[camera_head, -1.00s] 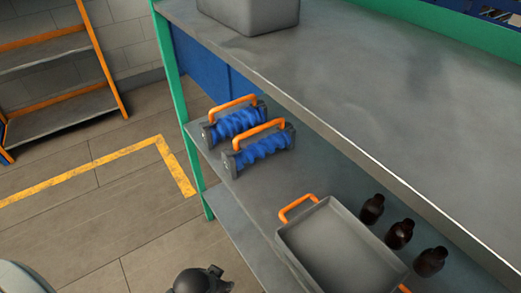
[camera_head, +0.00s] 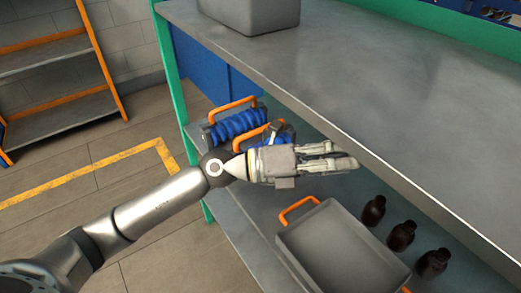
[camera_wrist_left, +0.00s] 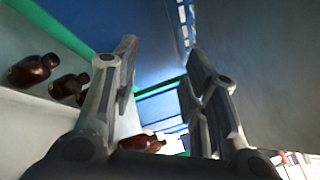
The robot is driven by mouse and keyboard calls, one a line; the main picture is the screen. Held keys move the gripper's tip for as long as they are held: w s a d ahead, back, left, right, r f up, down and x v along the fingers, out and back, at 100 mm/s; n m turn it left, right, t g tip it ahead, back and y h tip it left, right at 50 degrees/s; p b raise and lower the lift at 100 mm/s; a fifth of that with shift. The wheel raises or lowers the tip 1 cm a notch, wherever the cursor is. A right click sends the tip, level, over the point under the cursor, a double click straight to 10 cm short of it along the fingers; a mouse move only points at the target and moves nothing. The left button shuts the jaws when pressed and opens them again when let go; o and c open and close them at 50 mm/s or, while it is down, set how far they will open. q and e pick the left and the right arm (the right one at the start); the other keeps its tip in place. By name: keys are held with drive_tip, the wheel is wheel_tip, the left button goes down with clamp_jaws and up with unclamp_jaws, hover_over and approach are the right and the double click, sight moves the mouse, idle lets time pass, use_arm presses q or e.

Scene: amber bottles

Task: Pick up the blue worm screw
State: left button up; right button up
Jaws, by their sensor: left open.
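Two blue worm screws with grey end plates and orange handles lie side by side on the middle shelf in the head view. The rear one (camera_head: 236,124) shows mostly clear. The front one (camera_head: 286,137) is largely covered by my left gripper and wrist. My left gripper (camera_head: 345,162) reaches in from the left across the shelf, its fingers pointing right, past the front screw. In the left wrist view its two fingers (camera_wrist_left: 160,75) stand wide apart with nothing between them. No worm screw shows in that view. My right gripper is not seen.
A grey tray (camera_head: 291,249) with orange handles sits on the shelf nearer me. Several amber bottles (camera_head: 402,235) stand beside it; some show in the left wrist view (camera_wrist_left: 33,70). The upper worktop (camera_head: 400,90) overhangs the shelf, close to my left fingers. A grey bin (camera_head: 250,14) stands on it.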

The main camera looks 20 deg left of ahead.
use_arm(q)
wheel_tip(320, 180, down, 6)
drive_tip(key=a+m+g+y, duration=0.3)
drive_tip(key=m+y, duration=0.2)
drive_tip(key=w+a+f+t+y, duration=0.15)
drive_tip(key=w+a+y, duration=0.35)
drive_tip(key=a, duration=0.6)
drive_tip(key=w+a+f+y, duration=0.2)
drive_tip(key=a+f+y, duration=0.1)
drive_tip(key=a+y, duration=0.55)
drive_tip(key=h+p, duration=0.1)
drive_tip(key=h, duration=0.1)
approach(260, 129)
drive_tip(key=x, duration=0.3)
drive_tip(key=s+x, duration=0.1)
drive_tip(key=x, duration=0.1)
drive_tip(key=shift+f, duration=0.35)
drive_tip(key=b+x, duration=0.1)
drive_tip(key=x, duration=0.1)
drive_tip(key=w+b+x, duration=0.1)
drive_tip(key=x, duration=0.2)
drive_tip(key=shift+r+b, duration=0.2)
drive_tip(key=shift+b, duration=0.15)
drive_tip(key=shift+w+f, duration=0.25)
drive_tip(key=shift+f, duration=0.05)
drive_tip(key=shift+r, duration=0.1)
